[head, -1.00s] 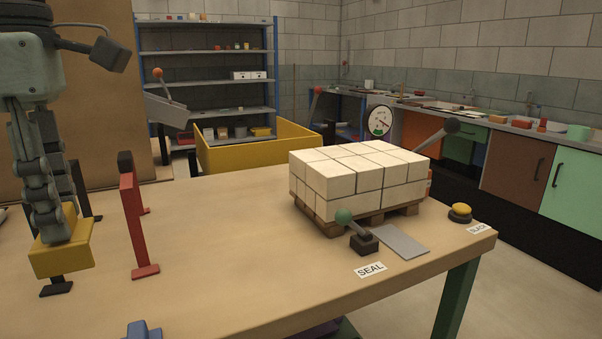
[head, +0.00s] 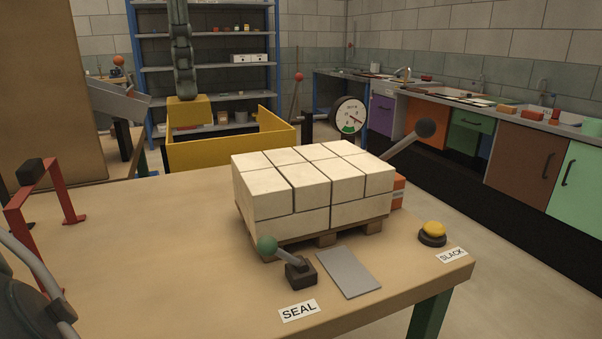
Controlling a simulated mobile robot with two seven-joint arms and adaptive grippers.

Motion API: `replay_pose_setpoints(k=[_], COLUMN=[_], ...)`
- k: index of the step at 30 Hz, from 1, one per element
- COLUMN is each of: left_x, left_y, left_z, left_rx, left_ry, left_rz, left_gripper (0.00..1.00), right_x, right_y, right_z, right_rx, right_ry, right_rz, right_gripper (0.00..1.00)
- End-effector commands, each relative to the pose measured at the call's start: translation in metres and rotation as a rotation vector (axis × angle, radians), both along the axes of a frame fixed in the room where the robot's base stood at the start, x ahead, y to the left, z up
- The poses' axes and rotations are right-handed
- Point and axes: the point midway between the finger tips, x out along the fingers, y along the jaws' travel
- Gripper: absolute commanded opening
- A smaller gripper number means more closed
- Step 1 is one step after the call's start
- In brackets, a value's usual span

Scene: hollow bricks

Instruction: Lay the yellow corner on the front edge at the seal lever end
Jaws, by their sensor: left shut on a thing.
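The yellow corner (head: 189,111) is held by my left gripper (head: 187,97), which is shut on it, up in the air left of the stack and in front of the yellow bin. The stack of cream hollow bricks (head: 308,184) sits on a wooden pallet (head: 327,239) on the table. The seal lever (head: 284,257), with a green knob and dark base, stands at the stack's near left corner, behind the SEAL label (head: 299,310).
A red frame (head: 45,204) stands on the table (head: 150,250) at the left. A grey plate (head: 347,272) lies before the pallet. A yellow button (head: 433,231) sits by the SLACK label (head: 452,255).

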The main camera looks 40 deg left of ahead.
Motion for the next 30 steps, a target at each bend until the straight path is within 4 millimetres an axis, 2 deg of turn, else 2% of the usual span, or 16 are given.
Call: replay_pose_setpoints(k=[3,9,15,20,27,30], left_x=[0.019,0.058,0.085,0.091,0.091,0.091], left_y=[-0.012,-0.038,-0.055,-0.059,-0.059,-0.059], left_z=[-0.014,-0.042,-0.061,-0.068,-0.099,-0.106], left_rx=[0.002,0.003,0.002,0.000,-0.002,-0.001], left_ry=[0.008,0.008,0.004,0.001,0.002,0.000], left_rz=[-0.002,-0.003,-0.001,-0.001,-0.003,-0.002], left_gripper=[0.07,0.07,0.07,0.07,0.07,0.07], right_x=[-0.002,-0.017,-0.024,-0.026,-0.029,-0.033], right_y=[0.001,-0.003,-0.006,-0.007,-0.008,-0.009], right_z=[-0.002,-0.025,-0.038,-0.042,-0.045,-0.050], right_rx=[0.000,-0.013,-0.023,-0.025,-0.028,-0.030], right_ry=[0.002,0.029,0.041,0.043,0.047,0.054], right_rz=[0.003,0.020,0.031,0.033,0.037,0.039], right_gripper=[0.40,0.40,0.40,0.40,0.40,0.40])
